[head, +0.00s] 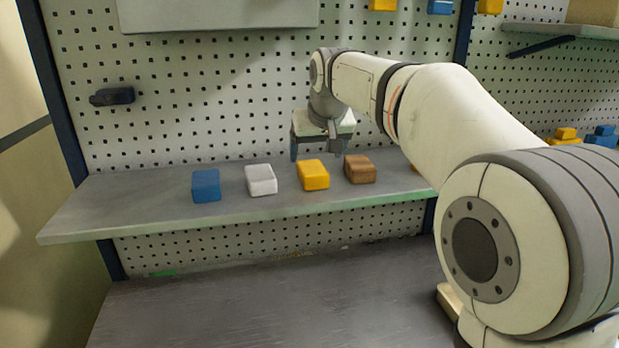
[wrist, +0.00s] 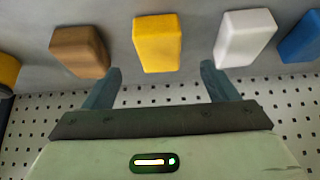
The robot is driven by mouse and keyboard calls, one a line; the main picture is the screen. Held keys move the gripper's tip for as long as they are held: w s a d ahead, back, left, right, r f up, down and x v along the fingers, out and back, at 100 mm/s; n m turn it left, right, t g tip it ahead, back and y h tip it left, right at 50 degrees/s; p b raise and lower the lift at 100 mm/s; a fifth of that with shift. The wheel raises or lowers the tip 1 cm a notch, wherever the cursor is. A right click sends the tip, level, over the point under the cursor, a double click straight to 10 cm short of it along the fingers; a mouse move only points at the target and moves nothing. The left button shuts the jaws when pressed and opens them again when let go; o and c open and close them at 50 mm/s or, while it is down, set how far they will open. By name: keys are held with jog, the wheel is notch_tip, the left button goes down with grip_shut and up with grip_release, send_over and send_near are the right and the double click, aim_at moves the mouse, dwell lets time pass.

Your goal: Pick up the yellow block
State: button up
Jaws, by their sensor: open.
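The yellow block (head: 313,175) lies on the grey shelf (head: 110,205), between a white block (head: 261,180) on its left and a brown block (head: 359,169) on its right. My gripper (head: 318,158) is open and empty, just above and behind the yellow block in the head view. In the wrist view the yellow block (wrist: 157,43) shows ahead of the gap between my two fingers (wrist: 160,72), apart from them. The brown block (wrist: 79,52) is on the left there and the white block (wrist: 245,37) on the right.
A blue block (head: 206,186) lies at the left on the shelf. Another yellow-orange block (head: 419,167) is mostly hidden behind my arm. A perforated panel (head: 230,90) stands close behind the shelf. The shelf's left end is clear.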

aim_at(312, 167)
jog(key=shift+w+a, duration=0.3)
jog(key=shift+w, duration=0.05)
jog(key=shift+w+a+f, duration=0.1)
jog(key=shift+w+f, duration=0.15)
jog(key=x, duration=0.2)
jog(key=p+x, duration=0.1)
jog(key=x, duration=0.4)
jog(key=shift+s+d+f+p, duration=0.15)
jog(key=shift+d+p, duration=0.1)
jog(key=shift+p, duration=0.1)
jog(key=shift+c, duration=0.2)
jog(key=c, duration=1.1)
jog(key=shift+c, duration=0.2)
jog(key=shift+r, duration=0.2)
